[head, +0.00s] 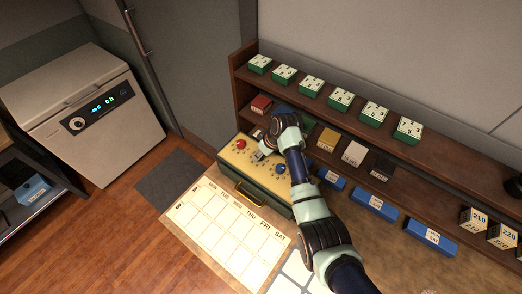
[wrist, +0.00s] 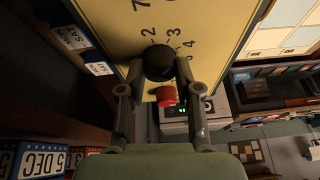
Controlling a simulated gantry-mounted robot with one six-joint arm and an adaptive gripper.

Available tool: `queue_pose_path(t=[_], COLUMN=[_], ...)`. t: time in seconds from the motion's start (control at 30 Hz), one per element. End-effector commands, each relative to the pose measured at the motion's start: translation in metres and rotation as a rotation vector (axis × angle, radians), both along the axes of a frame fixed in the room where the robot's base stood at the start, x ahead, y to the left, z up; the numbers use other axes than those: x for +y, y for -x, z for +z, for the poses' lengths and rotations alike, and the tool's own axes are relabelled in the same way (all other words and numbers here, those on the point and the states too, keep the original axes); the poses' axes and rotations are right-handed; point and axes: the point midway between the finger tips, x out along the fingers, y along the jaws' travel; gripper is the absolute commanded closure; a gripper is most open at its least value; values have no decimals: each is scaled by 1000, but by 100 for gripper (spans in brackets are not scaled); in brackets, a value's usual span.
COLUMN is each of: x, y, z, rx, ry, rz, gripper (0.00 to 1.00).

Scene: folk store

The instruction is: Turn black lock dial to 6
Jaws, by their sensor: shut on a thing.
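The lock box (head: 264,188) is green with a yellow top, seen in the middle of the head view. It carries a red dial (head: 241,144) and a blue dial (head: 280,169); the black dial is hidden there by my gripper (head: 260,155). In the wrist view the black dial (wrist: 158,62) sits between the fingertips of my gripper (wrist: 160,66), which is shut on it. Printed numbers, 2 to 5 among them, show around it on the yellow panel (wrist: 190,18). The red dial (wrist: 166,96) shows just beyond. The black dial's setting cannot be read.
A wooden shelf (head: 310,95) with green number blocks (head: 340,99) and coloured boxes stands behind the lock box. Blue date blocks (head: 374,206) lie to the right. A weekday calendar board (head: 226,236) lies in front. A grey appliance (head: 90,122) stands at left.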

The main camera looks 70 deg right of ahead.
Motion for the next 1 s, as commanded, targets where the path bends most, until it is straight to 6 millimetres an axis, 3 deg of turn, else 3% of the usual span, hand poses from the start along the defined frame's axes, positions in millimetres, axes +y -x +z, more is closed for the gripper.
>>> queue_pose_path(t=[1.0], x=[4], y=[-4], z=[0], rx=[0], ry=[1], rz=[-938], gripper=[100])
